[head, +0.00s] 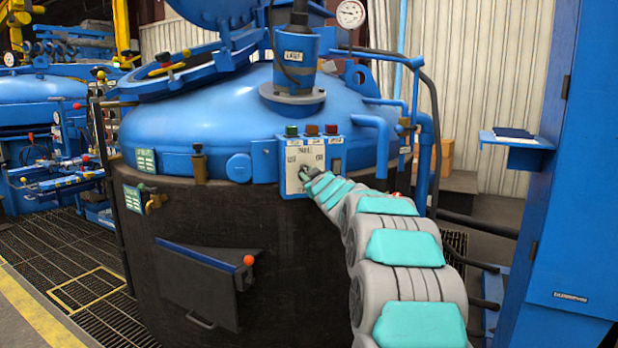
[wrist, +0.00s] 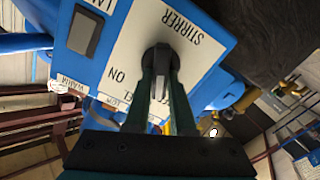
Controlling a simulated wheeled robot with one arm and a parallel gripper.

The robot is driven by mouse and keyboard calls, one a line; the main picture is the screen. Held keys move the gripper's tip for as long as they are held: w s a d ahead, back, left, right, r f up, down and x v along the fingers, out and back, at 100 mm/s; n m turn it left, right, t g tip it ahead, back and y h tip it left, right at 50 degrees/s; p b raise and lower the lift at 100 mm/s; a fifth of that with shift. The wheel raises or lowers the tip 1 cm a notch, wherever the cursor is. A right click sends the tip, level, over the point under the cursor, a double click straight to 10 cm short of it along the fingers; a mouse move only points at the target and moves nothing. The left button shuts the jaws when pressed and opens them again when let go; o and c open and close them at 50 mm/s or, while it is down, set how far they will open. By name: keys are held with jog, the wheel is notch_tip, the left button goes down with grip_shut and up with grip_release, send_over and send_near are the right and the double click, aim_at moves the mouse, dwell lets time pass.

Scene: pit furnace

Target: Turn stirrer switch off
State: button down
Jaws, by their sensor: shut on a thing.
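The stirrer switch (wrist: 160,57) is a dark round knob with a grey grip bar, on a white plate (wrist: 128,60) marked STIRRER and ON. The plate shows upside down in the wrist view. My gripper (wrist: 160,82) has its two dark green fingers on either side of the grip bar and is shut on it. In the head view my gripper (head: 309,174) reaches the front of the blue control box (head: 333,157) on the furnace. It hides most of the switch there. The fingers hide part of the plate's lettering, and I cannot tell the switch position.
Green, red and orange-brown buttons (head: 311,130) stand on top of the control box. A dark rocker (wrist: 85,33) sits beside the plate. The dark furnace body (head: 220,230) stands below, and a blue cabinet (head: 565,200) on the right. Blue pipes run close beside my arm.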

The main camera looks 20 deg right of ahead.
jog(key=shift+a+f+n+b, duration=0.1)
jog(key=shift+n+b, duration=0.35)
jog(key=shift+n, duration=1.45)
jog(key=c, duration=0.8)
grip_release()
jog(key=shift+o, duration=0.2)
jog(key=s+b, duration=0.1)
jog(key=s, duration=0.6)
jog(key=shift+s+a, duration=0.35)
jog(key=shift+a, duration=0.1)
